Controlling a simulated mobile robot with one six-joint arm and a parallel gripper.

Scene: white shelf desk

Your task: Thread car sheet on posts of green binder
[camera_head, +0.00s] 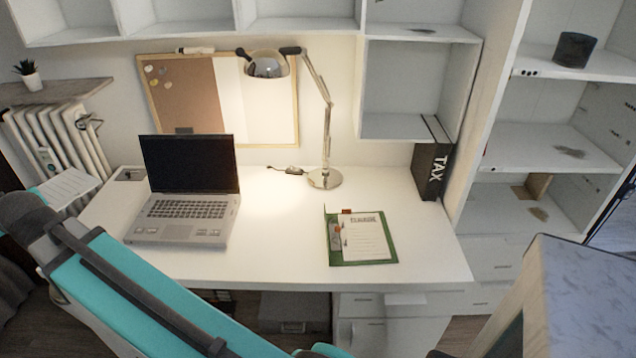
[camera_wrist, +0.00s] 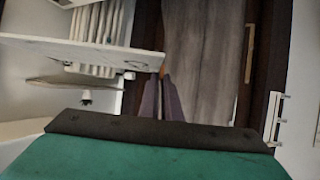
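The green binder (camera_head: 383,258) lies open on the desk, right of its middle. A white sheet with printed text (camera_head: 365,238) lies on it, and small metal parts, perhaps the posts, show at its left side. A pale, lined, sheet-like thing (camera_head: 70,187) shows at the far left beside the end of my teal arm; I cannot tell if it is the car sheet or if it is held. In the wrist view a teal part with a dark bar fills the bottom, and no binder shows.
A laptop (camera_head: 185,210) stands open on the left of the desk (camera_head: 270,250). A lamp (camera_head: 325,178) stands at the back middle, and a black TAX folder (camera_head: 432,172) at the back right. A radiator (camera_head: 60,140) and a plant shelf (camera_head: 55,92) are at the left.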

